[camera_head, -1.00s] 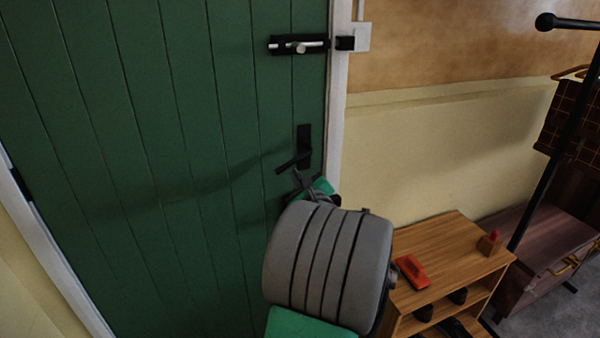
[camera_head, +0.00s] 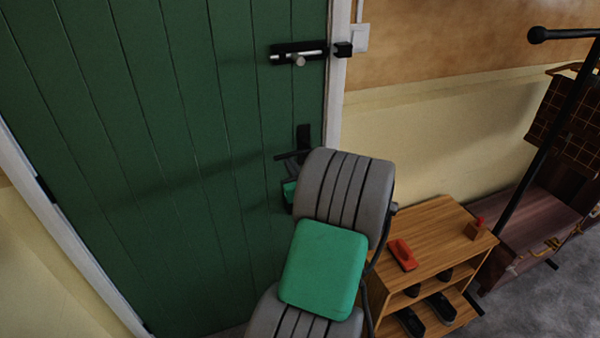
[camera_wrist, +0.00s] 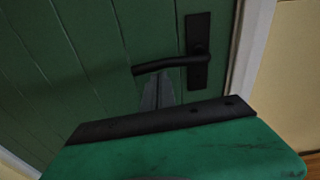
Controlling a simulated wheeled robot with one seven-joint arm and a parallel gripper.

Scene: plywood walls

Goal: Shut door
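The green plank door (camera_head: 150,120) fills the left of the head view. Its latch-side edge appears nearly flush with the white frame (camera_head: 335,115); I cannot tell whether it is fully latched. The black lever handle (camera_head: 293,154) sits near that edge and also shows in the wrist view (camera_wrist: 170,64), pointing left. My gripper (camera_wrist: 157,80) has its grey fingers close together just below the lever, touching or nearly touching it. I see no clear gap between the fingers. In the head view my arm hides most of the gripper.
A sliding bolt (camera_head: 298,52) is on the door, with its black keep (camera_head: 343,49) on the frame. A wooden shoe shelf (camera_head: 440,235) with a red brush (camera_head: 402,254) stands close right of my arm. A black coat rack (camera_head: 540,120) stands farther right.

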